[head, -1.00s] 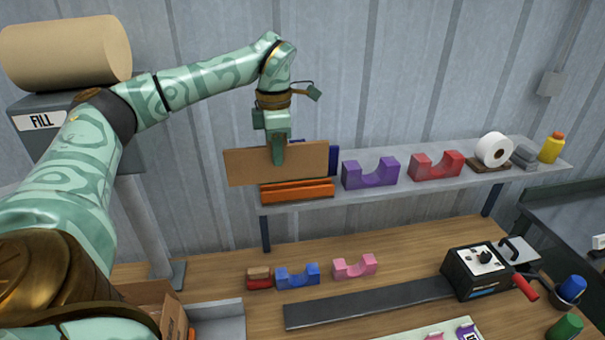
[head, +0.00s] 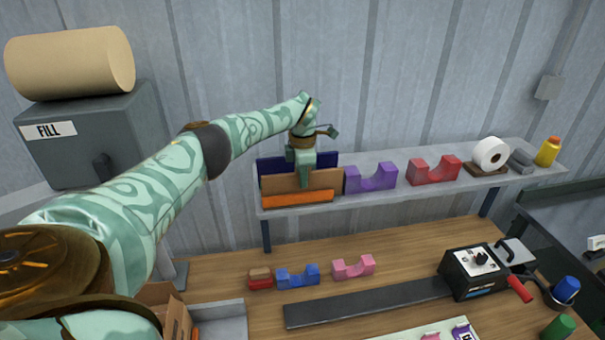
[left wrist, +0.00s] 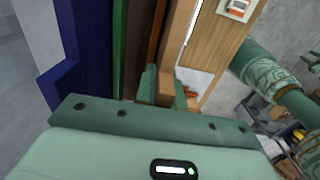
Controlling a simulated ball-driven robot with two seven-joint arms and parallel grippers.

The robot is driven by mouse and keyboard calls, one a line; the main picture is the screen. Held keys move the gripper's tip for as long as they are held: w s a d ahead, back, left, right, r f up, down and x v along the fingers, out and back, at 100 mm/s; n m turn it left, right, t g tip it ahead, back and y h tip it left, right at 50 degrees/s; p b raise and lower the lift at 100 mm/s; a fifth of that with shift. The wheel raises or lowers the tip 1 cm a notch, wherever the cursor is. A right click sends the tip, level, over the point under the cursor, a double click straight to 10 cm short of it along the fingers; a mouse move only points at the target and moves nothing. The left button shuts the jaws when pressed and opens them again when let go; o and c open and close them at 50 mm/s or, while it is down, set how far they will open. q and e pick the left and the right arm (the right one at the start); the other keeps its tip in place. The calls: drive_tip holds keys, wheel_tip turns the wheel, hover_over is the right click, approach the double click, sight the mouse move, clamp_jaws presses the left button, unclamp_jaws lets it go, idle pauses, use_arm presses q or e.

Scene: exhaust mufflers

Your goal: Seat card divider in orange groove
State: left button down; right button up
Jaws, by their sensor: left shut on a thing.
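The brown card divider (head: 325,182) stands upright at the left end of the shelf, between the orange grooved block (head: 297,198) in front and a navy panel (head: 272,166) behind. My left gripper (head: 304,182) is shut on the card's upper edge near its middle. In the left wrist view the card (left wrist: 167,85) shows between my left fingers (left wrist: 165,92). The orange block's front wall hides the card's lower edge, so I cannot tell how deep it sits. My right gripper is not in view.
A purple cradle (head: 371,178), a red cradle (head: 434,171) and a white roll (head: 490,153) stand to the right on the shelf (head: 400,155). Below, small blue (head: 297,277) and pink (head: 353,267) cradles sit on the wooden workbench (head: 400,240). The wall stands close behind.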

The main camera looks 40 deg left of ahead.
use_arm(q)
drive_tip(key=shift+s+f, duration=0.1)
drive_tip(key=shift+f, duration=0.05)
drive_tip(key=c, duration=1.5)
unclamp_jaws()
wheel_tip(320, 180, up, 12)
drive_tip(key=shift+r+b, duration=0.2)
drive_tip(key=shift+b, duration=0.8)
